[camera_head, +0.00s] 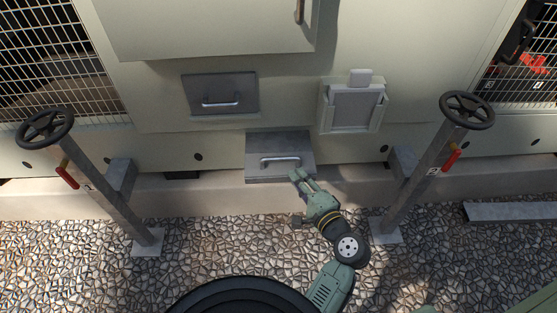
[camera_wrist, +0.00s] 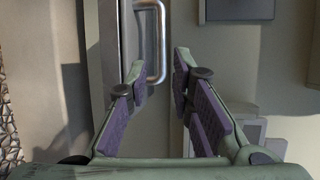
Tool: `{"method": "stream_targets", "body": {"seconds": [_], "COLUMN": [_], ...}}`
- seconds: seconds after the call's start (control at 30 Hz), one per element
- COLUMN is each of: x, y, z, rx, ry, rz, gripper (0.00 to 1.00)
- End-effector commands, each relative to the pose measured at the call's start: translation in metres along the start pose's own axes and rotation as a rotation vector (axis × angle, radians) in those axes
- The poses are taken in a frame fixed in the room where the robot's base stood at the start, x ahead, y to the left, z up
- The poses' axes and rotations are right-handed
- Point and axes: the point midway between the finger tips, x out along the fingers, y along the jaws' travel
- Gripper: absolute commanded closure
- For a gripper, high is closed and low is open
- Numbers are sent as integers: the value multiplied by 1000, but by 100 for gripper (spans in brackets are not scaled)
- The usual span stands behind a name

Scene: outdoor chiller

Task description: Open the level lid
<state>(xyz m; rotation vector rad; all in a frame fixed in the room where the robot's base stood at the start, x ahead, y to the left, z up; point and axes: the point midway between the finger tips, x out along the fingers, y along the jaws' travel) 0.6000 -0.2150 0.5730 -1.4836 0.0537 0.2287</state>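A grey box with a flat, level-looking lid (camera_head: 262,143) juts from the bottom of the pale chiller wall. It looks shut. Its bright metal handle (camera_head: 280,160) also shows in the wrist view (camera_wrist: 162,40), upright in that picture. My gripper (camera_head: 299,174) is just in front of the box, at the handle's lower right in the head view. In the wrist view my gripper (camera_wrist: 160,64) is open, with the handle ahead of and between the two purple-padded fingertips. I see no grip on it; whether a finger touches it I cannot tell.
A second dark grey flap (camera_head: 240,84) with a handle is above left. A pale holder (camera_head: 352,106) is on the wall at right. Posts with black handwheels stand at left (camera_head: 45,127) and right (camera_head: 467,110). Stone paving (camera_head: 215,240) lies in front.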

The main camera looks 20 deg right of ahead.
Motion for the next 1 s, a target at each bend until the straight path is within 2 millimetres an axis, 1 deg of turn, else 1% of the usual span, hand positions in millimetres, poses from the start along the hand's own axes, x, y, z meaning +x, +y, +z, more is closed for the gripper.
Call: {"method": "stream_targets", "body": {"seconds": [0.17,0.4,0.5,0.6,0.73,1.0], "x": [24,71,86,97,104,106], "y": [-2,-2,-2,-2,-2,-1], "z": [1,1,0,0,0,1], "rx": [-1,-2,-3,-3,-4,-4], "ry": [-4,-3,-2,-1,-1,0], "rz": [-1,-1,0,-1,-1,0], "gripper": [79,79,79,79,79,79]}}
